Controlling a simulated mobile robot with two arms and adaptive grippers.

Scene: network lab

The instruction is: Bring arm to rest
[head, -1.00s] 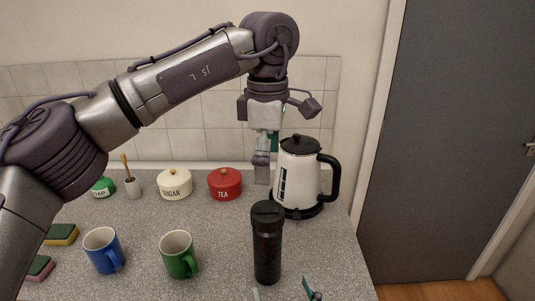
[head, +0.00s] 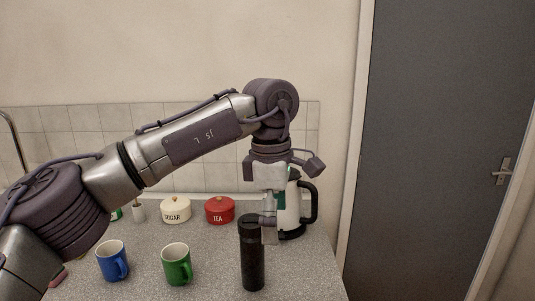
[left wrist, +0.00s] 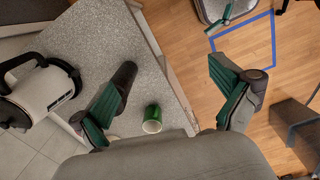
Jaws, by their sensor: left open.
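My left gripper (head: 269,236) hangs pointing down from the arm that comes in from the left. In the head view it overlaps the white kettle and the top of the black tumbler (head: 252,265); I cannot tell the exact gap there. In the left wrist view its two green-padded fingers (left wrist: 170,100) are wide apart with nothing held. The tumbler (left wrist: 123,76) shows partly behind the left-hand finger. A green-padded finger (left wrist: 227,15) at the top of the left wrist view looks like part of my right gripper; its opening does not show.
The white kettle (head: 291,208) stands behind my left gripper. A green mug (head: 177,265) and blue mug (head: 113,262) stand left of the tumbler. Red tea (head: 219,211) and white sugar (head: 175,211) pots stand at the back. A blue floor outline (left wrist: 243,37) lies beyond the counter edge.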

